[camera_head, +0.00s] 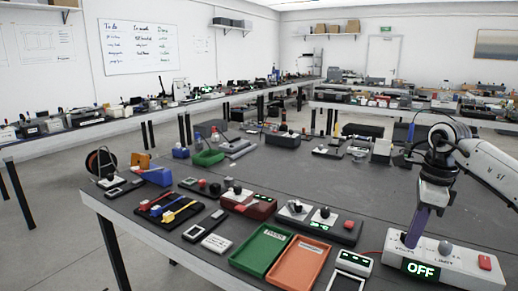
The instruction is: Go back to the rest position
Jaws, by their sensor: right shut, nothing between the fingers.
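My right arm comes in from the right, and my right gripper (411,241) points down with its purple fingers shut and empty. Its fingertips are at the left part of a white control box (460,268), by the lettering above the display. I cannot tell whether they touch the box. The box has a lit display (420,269) reading OFF, a grey knob (445,248) and a red button (485,262). Anything right behind the fingertips is hidden. My left gripper is not in view.
A green tray (243,262) and an orange tray (283,277) lie left of the box, with a small white meter (354,262) between. Several devices and tools crowd the table's left side. The grey table top (345,185) is clear behind the box.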

